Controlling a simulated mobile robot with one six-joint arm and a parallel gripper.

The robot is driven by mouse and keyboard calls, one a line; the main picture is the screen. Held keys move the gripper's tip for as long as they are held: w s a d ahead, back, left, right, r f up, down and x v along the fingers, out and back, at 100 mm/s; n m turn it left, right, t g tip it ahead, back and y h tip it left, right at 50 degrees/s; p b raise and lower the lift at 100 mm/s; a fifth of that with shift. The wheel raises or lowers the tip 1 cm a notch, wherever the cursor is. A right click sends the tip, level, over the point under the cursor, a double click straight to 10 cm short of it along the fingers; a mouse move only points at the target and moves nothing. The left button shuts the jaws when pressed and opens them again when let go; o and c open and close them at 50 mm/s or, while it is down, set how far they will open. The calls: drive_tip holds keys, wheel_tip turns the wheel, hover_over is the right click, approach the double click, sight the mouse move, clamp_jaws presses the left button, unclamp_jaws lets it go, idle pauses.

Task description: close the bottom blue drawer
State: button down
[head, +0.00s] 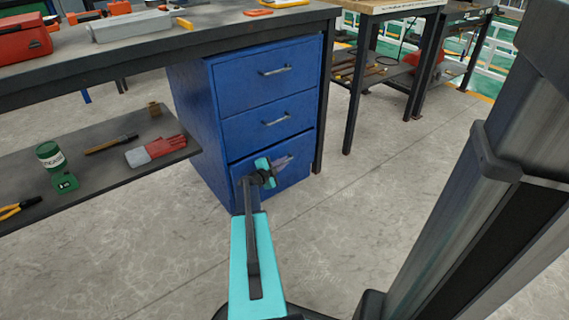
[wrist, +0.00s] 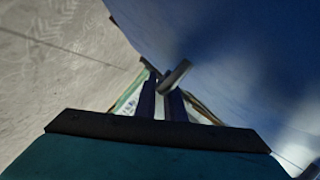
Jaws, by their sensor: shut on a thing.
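The blue drawer cabinet (head: 200,130) stands under the workbench, with three drawers stacked in its front. The bottom blue drawer (head: 298,178) shows a dark gap along its top edge; it looks at most slightly out. Its grey bar handle (head: 284,161) is partly hidden by my gripper (head: 266,173). My gripper is shut on this handle from the front. In the wrist view the handle (wrist: 176,74) sits at the tips of my gripper (wrist: 168,100), close to the blurred blue drawer front (wrist: 225,60). The top drawer (head: 265,75) and middle drawer (head: 270,120) look flush.
The dark workbench top (head: 170,48) overhangs the cabinet. A low shelf (head: 100,170) on the left holds a green can (head: 50,155), a red-and-grey tool (head: 155,150) and other items. Bare concrete floor (head: 340,220) lies in front and right of the drawers.

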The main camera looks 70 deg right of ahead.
drive_tip(key=shift+w+d+p, duration=0.4)
drive_tip(key=shift+w, duration=0.2)
drive_tip(key=shift+w+d+p, duration=0.35)
drive_tip(key=shift+w, duration=0.2)
drive_tip(key=shift+w, duration=0.1)
drive_tip(key=c, duration=2.1)
unclamp_jaws()
drive_tip(key=shift+a+r, duration=0.1)
drive_tip(key=shift+a, duration=0.05)
drive_tip(key=p+v, duration=0.4)
drive_tip(key=v, duration=0.9)
drive_tip(key=shift+a+r, duration=0.1)
drive_tip(key=shift+a, duration=0.2)
